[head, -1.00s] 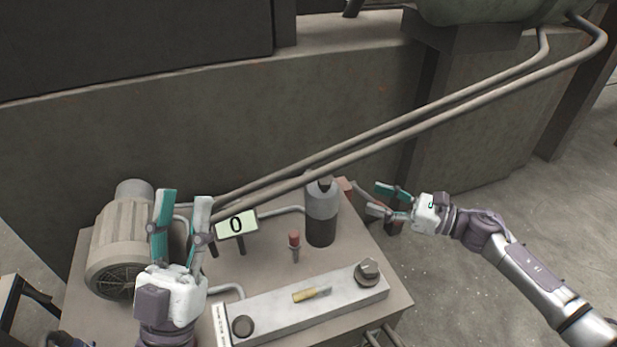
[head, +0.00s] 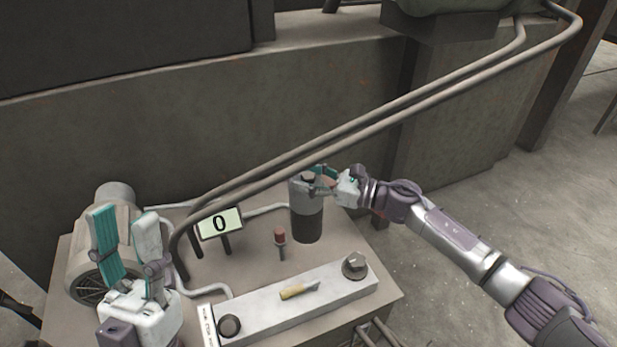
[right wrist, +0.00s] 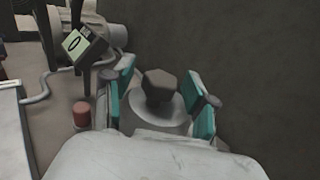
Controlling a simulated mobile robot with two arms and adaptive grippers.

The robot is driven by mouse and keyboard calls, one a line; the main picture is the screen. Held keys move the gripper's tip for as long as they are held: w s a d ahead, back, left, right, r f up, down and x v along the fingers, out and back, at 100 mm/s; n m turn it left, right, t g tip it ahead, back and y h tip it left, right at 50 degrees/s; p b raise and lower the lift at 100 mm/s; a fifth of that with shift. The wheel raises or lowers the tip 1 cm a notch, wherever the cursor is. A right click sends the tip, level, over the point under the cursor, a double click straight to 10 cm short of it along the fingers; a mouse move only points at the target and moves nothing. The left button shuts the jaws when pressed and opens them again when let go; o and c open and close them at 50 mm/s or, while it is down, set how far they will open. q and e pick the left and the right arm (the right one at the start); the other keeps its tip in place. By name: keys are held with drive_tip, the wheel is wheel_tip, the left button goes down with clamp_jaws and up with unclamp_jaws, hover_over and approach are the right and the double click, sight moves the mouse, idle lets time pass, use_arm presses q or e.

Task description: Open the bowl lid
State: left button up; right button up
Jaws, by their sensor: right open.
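A dark upright cylinder with a grey upper part (head: 306,215) stands at the back right of the machine top in the head view. In the right wrist view its top shows a dark faceted cap on a light round lid (right wrist: 160,98). My right gripper (head: 318,180) is at the cylinder's top; in the right wrist view its teal fingers (right wrist: 162,100) are open, one on each side of the cap. I cannot tell whether they touch it. My left gripper (head: 124,240) is open and empty, over the left side of the machine top. No separate bowl can be made out.
A display reading 0 (head: 219,223) and a red-topped peg (head: 280,238) stand left of the cylinder. Two long pipes (head: 400,112) run above and behind. A motor (head: 88,262) sits left.

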clamp_jaws()
idle(0.4)
